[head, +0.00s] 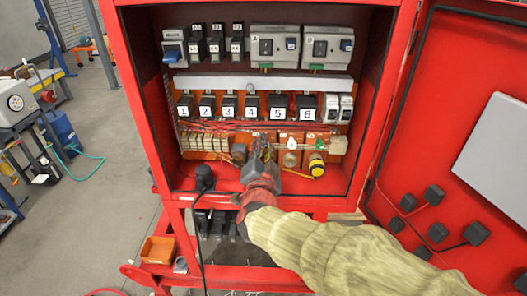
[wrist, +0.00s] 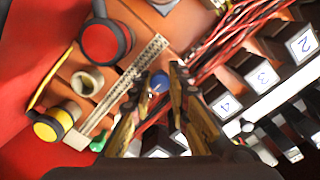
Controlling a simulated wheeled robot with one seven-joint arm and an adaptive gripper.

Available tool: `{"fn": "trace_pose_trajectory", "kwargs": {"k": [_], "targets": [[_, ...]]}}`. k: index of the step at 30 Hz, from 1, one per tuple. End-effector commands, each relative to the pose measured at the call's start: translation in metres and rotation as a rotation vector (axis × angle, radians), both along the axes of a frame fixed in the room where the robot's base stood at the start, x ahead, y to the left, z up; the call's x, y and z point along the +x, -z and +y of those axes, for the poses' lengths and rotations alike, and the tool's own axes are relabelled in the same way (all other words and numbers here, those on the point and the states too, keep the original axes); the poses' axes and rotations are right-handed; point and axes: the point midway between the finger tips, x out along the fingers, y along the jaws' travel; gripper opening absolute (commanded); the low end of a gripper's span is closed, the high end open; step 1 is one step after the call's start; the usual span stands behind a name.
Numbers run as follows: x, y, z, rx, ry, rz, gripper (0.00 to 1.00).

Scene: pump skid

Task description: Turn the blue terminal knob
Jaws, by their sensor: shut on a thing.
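The blue terminal knob (wrist: 160,82) shows as a small blue round shape between my fingertips in the wrist view. My gripper (wrist: 159,88) is shut on it, with one finger on each side. In the head view my gripper (head: 262,147) reaches into the lower part of the open red cabinet, at the terminal row. There it hides the blue knob. How far the knob is turned cannot be seen.
A red knob (wrist: 105,41), a pale round socket (wrist: 87,83) and a yellow knob (wrist: 52,126) are close by. Red wires (wrist: 235,35) run beside my gripper. Numbered breakers (head: 250,105) sit above. The open cabinet door (head: 455,130) stands right.

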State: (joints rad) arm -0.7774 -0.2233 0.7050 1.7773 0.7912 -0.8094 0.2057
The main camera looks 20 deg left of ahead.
Motion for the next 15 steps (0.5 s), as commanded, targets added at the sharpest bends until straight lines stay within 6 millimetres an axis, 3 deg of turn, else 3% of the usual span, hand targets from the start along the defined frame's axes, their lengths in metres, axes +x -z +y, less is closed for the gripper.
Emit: {"fn": "trace_pose_trajectory", "kwargs": {"k": [14,15], "targets": [[-0.0005,0.0021,0.0002,0.012,-0.001,0.007,0.0],[-0.0004,0.0021,0.0002,0.012,-0.001,0.007,0.19]]}}
